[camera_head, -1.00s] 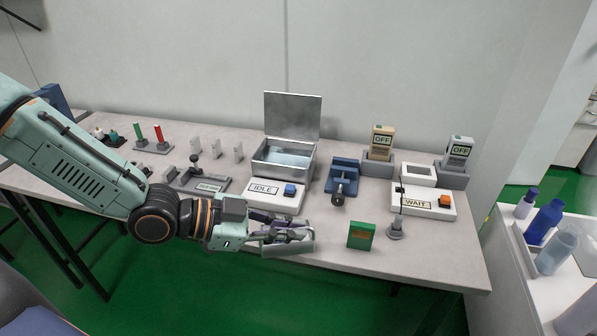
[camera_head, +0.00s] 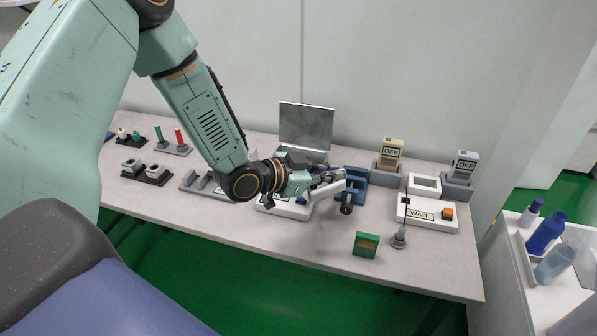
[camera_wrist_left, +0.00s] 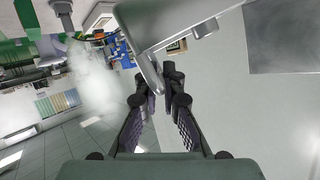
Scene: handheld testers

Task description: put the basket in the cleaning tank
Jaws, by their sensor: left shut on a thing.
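The cleaning tank is a metal box with its lid (camera_head: 306,126) standing open at the back of the table. The tank's body is mostly hidden behind my left arm. My left gripper (camera_head: 326,179) is raised in front of the tank, shut on the basket (camera_head: 328,190), a small grey metal container. In the left wrist view the basket (camera_wrist_left: 180,20) fills the top middle, with a part of it between the fingertips (camera_wrist_left: 170,78). I cannot tell whether the basket is over the tank's opening. My right gripper is not in view.
The control box (camera_head: 282,207) in front of the tank is partly covered by my arm. A blue vise (camera_head: 352,182) stands right of it. A green block (camera_head: 366,244), a grey stand (camera_head: 399,238) and a WAIT box (camera_head: 425,213) are further right. The table's front middle is clear.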

